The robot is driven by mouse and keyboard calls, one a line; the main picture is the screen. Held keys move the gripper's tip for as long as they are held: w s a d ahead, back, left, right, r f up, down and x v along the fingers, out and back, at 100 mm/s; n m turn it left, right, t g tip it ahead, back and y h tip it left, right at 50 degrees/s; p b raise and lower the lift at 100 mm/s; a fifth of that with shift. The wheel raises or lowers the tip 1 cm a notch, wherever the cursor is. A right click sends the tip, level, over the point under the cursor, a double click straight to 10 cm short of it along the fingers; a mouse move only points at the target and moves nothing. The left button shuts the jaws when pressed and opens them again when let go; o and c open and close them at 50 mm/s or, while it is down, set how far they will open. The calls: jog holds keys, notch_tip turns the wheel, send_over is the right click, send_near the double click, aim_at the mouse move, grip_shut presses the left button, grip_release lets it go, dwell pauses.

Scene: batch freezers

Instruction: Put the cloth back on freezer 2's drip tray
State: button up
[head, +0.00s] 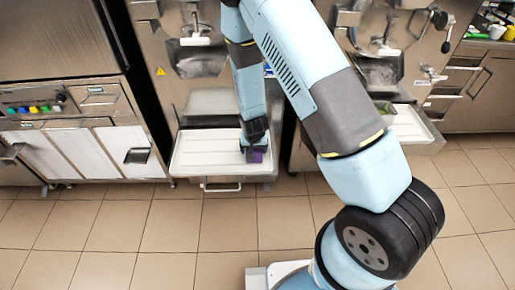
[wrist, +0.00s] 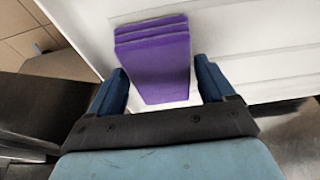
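The purple folded cloth (head: 258,156) lies at the right part of the white drip tray (head: 208,150) under the left of the two freezers. My gripper (head: 255,146) is right above it and partly hides it in the head view. In the wrist view the cloth (wrist: 158,62) lies on the white tray (wrist: 255,32), its near end between my two blue fingers. My gripper (wrist: 162,88) is open, with the fingers spread to either side of the cloth. A gap shows beside the near end. I cannot tell how high the fingertips are above the tray.
A second freezer with its tray (head: 408,125) stands to the right, partly behind my arm. A steel cabinet with coloured buttons (head: 38,108) stands at the left. The tray's front handle (head: 221,186) sticks out over the tiled floor (head: 160,225), which is clear in front.

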jog(key=shift+o, duration=1.1)
jog(key=s+d+r+y, duration=0.1)
jog(key=s+d+r, duration=0.15)
jog(key=r, duration=0.95)
jog(key=s+d+r, duration=0.2)
jog(key=d+r, duration=0.1)
jog(key=r, duration=0.9)
jog(key=s+d+r+y, duration=0.1)
jog(key=s+d+r, duration=0.15)
jog(key=r, duration=0.95)
jog(key=s+d+r+t+h, duration=0.1)
jog(key=s+d+r, duration=0.5)
jog(key=s, duration=0.3)
jog(key=s+d+r+t, duration=0.1)
jog(key=s+d+r, duration=0.5)
jog(key=s+r, duration=0.3)
jog(key=shift+r+h, duration=0.2)
jog(key=shift+h, duration=0.2)
